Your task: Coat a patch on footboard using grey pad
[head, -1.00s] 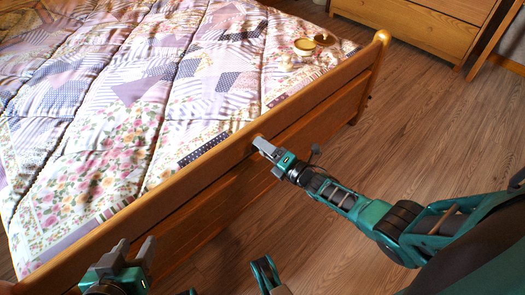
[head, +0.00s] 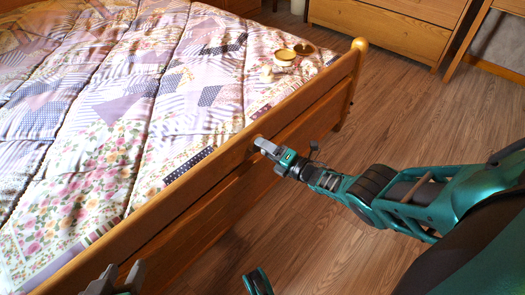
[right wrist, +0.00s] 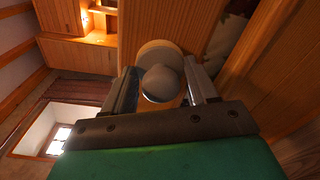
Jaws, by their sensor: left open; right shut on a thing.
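The wooden footboard (head: 190,192) runs diagonally across the head view along the end of the bed. My right gripper (head: 262,146) is at the upper part of its outer face. In the right wrist view the right gripper (right wrist: 163,88) is shut on the round grey pad (right wrist: 153,53), holding it by its rounded knob. The pad faces the wood; I cannot tell whether it touches. In the head view the pad is mostly hidden by the fingers. No coated patch can be made out. My left gripper (head: 118,278) is open and empty at the bottom edge, near the footboard.
An open tin (head: 284,58) and a round dark-gold lid-like disc (head: 304,48) sit on the patchwork quilt (head: 110,110) near the far corner. A wooden dresser (head: 385,30) stands beyond the footboard's far post (head: 359,44). The wood floor (head: 410,120) outside the footboard is clear.

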